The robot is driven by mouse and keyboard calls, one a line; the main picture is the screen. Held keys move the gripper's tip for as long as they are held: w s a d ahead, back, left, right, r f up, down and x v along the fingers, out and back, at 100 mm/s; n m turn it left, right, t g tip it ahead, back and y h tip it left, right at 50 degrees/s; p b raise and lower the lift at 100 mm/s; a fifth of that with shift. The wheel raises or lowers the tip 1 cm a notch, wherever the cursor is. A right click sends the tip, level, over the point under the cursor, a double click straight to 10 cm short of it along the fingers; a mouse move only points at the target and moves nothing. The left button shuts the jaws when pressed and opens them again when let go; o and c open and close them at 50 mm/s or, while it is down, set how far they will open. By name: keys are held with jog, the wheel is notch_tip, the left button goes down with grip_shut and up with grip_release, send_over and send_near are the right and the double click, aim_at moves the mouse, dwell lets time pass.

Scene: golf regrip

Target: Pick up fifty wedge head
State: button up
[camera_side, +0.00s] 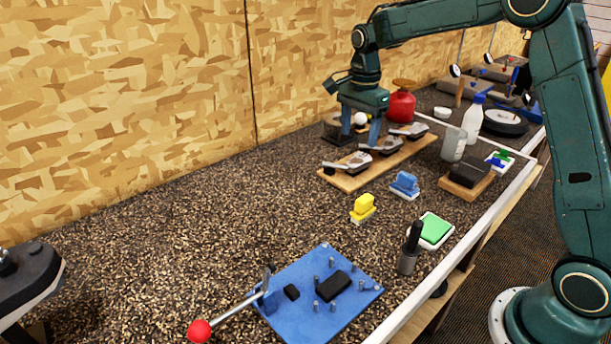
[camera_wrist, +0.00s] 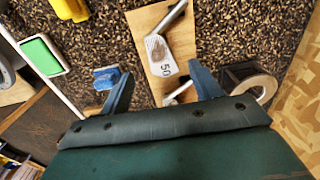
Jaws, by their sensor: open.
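The fifty wedge head is a silver club head marked "50" (camera_wrist: 160,62), lying on a wooden board (camera_wrist: 137,32) in the wrist view. In the side view it appears to be the nearest of three heads, the silver head (camera_side: 352,162) at the board's near end. My gripper (camera_side: 361,128) is open, pointing down over the board (camera_side: 357,182). In the wrist view my gripper (camera_wrist: 162,88) has its fingers apart, with the marked head in front of the gap and apart from both fingers. Another head (camera_wrist: 178,93) shows partly between the fingers.
A red container (camera_side: 401,106) and bottles are behind.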

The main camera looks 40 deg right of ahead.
aim_at(356, 161)
jog(key=shift+f, duration=0.9)
jog(key=shift+s+f, duration=0.1)
jog(key=shift+f, duration=2.5)
jog(key=c, duration=1.1)
jog(key=shift+r, duration=0.1)
jog(key=shift+r, duration=0.1)
notch_tip(356, 161, up, 20)
jog(key=shift+f, duration=0.1)
